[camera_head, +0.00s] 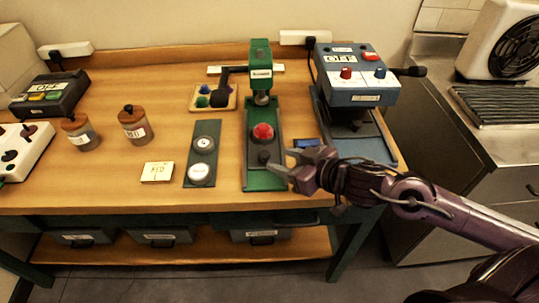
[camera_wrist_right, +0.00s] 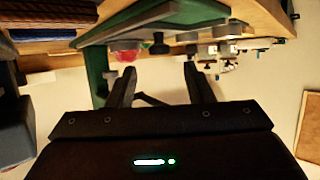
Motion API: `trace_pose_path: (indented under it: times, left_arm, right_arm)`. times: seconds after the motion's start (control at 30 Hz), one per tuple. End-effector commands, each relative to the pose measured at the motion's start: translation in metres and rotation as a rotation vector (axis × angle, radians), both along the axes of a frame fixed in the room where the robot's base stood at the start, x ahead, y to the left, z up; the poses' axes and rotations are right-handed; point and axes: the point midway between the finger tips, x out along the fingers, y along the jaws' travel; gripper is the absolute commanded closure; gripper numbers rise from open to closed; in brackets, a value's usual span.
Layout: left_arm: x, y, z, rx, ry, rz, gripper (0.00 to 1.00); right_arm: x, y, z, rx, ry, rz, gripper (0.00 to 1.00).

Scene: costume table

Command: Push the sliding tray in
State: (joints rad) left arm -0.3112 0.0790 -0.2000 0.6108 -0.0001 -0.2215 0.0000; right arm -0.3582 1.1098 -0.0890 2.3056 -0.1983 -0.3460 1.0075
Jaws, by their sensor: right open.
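The green press (camera_head: 261,60) stands on the table with a long green base (camera_head: 264,182) running toward the front edge. My right gripper (camera_head: 281,173) is open and empty at the right front of the base, close to the knob. I cannot tell if it touches. In the right wrist view the open fingers (camera_wrist_right: 160,82) point toward the knob (camera_wrist_right: 158,45) and red dome (camera_wrist_right: 125,50). My left gripper is not in view.
A blue machine (camera_head: 355,80) stands right of the press, and a small blue item (camera_head: 307,143) lies near my gripper. A dark plate with two white discs (camera_head: 202,155) is left of the base.

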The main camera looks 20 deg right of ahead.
Motion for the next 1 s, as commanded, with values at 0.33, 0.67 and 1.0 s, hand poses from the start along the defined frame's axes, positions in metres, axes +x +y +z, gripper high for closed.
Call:
trace_pose_path:
  times: [0.33,0.67,1.0]
  left_arm:
    - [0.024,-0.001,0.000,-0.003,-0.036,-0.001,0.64]
    - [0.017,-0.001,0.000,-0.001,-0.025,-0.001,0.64]
    - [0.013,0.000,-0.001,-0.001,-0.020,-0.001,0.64]
  right_arm:
    - [0.031,0.016,-0.013,0.003,-0.002,-0.003,0.53]
    - [0.045,0.025,-0.021,0.001,0.001,0.001,0.53]
    - [0.045,0.025,-0.021,0.001,0.001,0.001,0.67]
